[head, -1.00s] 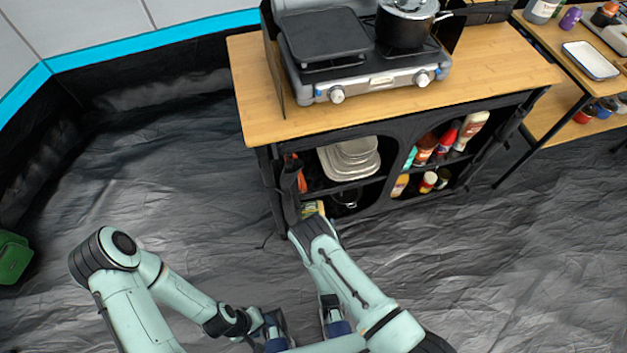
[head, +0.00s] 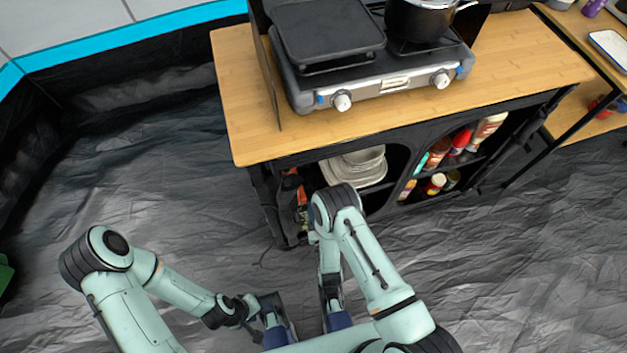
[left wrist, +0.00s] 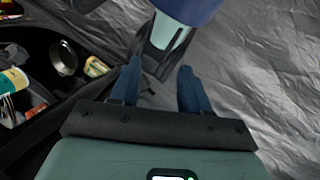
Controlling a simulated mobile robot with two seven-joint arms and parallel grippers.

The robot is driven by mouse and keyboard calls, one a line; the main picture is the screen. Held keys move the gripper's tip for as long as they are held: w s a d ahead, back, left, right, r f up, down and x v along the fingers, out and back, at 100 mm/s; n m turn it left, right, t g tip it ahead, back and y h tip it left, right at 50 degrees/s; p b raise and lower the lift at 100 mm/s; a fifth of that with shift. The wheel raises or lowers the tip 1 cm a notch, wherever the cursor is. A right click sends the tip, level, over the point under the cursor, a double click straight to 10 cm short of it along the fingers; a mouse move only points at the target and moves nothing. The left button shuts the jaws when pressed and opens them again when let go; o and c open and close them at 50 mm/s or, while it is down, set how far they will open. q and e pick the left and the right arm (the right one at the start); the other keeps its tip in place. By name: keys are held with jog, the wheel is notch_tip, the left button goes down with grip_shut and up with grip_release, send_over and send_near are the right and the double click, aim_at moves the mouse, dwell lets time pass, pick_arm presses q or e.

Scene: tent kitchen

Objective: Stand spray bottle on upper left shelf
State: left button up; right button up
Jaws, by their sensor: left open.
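I cannot make out a spray bottle for certain. The cabinet's upper left shelf holds stacked pale dishes (head: 356,166). A narrow orange item (head: 291,184) shows at that compartment's left end, too small to identify. My right arm hides part of the lower left shelf.
A stove (head: 365,75) with a griddle and a black pot (head: 420,20) stands on the wooden cabinet top (head: 245,130). Several bottles (head: 450,155) fill the right compartment. A metal pot (left wrist: 63,58) is on a shelf. The crumpled grey floor (head: 150,190) at left is clear.

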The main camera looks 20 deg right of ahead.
pick_arm(q)
jog(key=w+a+f+t+y+b, duration=0.1)
jog(key=w+a+f+t+b, duration=0.1)
jog(key=w+a+f+b, duration=0.3)
jog(key=w+f+b, duration=0.4)
jog(key=f, duration=0.2)
jog(key=shift+f+n+t+y, duration=0.25)
jog(key=shift+n+t+y, duration=0.05)
jog(key=shift+n+t, duration=0.1)
pick_arm(e)
jog(key=w+d+f, duration=0.1)
jog(key=w+f, duration=0.2)
jog(key=w, duration=1)
jog(key=shift+w+d, duration=0.3)
pick_arm(q)
jog(key=shift+s+f, duration=0.1)
jog(key=shift+s, duration=0.05)
pick_arm(e)
jog(key=shift+f, duration=0.1)
jog(key=o, duration=1.2)
pick_arm(q)
jog(key=shift+s, duration=0.1)
